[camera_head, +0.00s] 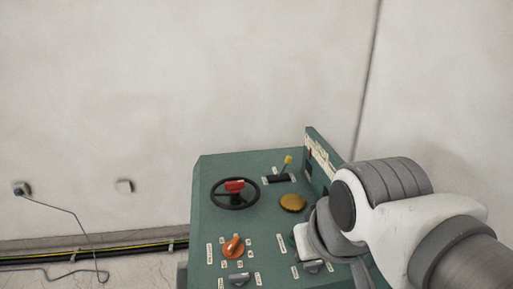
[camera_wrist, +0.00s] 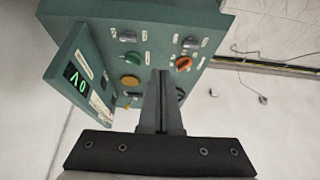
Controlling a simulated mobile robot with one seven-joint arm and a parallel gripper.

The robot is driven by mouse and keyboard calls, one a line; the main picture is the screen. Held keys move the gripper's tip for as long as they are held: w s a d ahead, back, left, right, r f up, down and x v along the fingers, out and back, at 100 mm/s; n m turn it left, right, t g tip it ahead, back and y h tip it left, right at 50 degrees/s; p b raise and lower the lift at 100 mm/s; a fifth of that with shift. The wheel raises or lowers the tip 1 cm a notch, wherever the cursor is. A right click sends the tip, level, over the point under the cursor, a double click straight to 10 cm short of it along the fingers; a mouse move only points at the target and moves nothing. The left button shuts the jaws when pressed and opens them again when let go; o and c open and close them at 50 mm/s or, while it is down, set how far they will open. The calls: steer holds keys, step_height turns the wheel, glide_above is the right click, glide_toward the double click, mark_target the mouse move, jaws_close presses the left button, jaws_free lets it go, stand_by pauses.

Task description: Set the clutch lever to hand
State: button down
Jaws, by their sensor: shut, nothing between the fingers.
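A lever with a yellow knob (camera_head: 288,159) stands in a black slot (camera_head: 279,178) near the back of the green control panel (camera_head: 212,172). The labels beside the slot are too small to read. In the wrist view the lever is hard to make out, beyond the yellow round button (camera_wrist: 130,80). My gripper (camera_wrist: 160,75) is shut and empty, with its fingers pointing over the panel, apart from the lever. In the head view my arm covers the panel's right front, and the fingertips cannot be clearly told there.
A black handwheel with a red centre (camera_head: 234,187) is left of the lever. An orange rotary knob (camera_head: 233,246) and several grey knobs sit in front. A raised side plate (camera_head: 322,150) with a green display (camera_wrist: 75,76) borders the panel's right. Wall stands behind.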

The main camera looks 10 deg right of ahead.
stand_by(0.4)
steer(key=w+d+f+m+t+b, duration=0.2)
steer(key=w+m, duration=0.2)
steer(key=w, duration=0.5)
steer(key=w+d+f+m+t+h+b, duration=0.15)
steer(key=w+m, duration=0.25)
steer(key=w, duration=0.6)
steer(key=w+d+f+m+t+b, duration=0.2)
steer(key=w+m+t, duration=0.15)
steer(key=w, duration=0.55)
steer(key=m+t+h+b, duration=0.2)
steer(key=m+t+b, duration=0.2)
steer(key=m, duration=0.8)
glide_toward(284, 167)
steer(key=s+d+r, duration=0.1)
steer(key=s, duration=0.1)
steer(key=s+d+r, duration=0.1)
steer(key=shift+s+d+r, duration=0.3)
steer(key=shift+s+r, duration=0.05)
steer(key=shift+w+d+f+m, duration=0.15)
steer(key=shift+d+f+m, duration=0.2)
steer(key=shift+m, duration=0.3)
steer(key=shift+w, duration=0.15)
steer(key=x, duration=0.9)
steer(key=shift+w+d, duration=0.1)
steer(key=shift+w, duration=0.25)
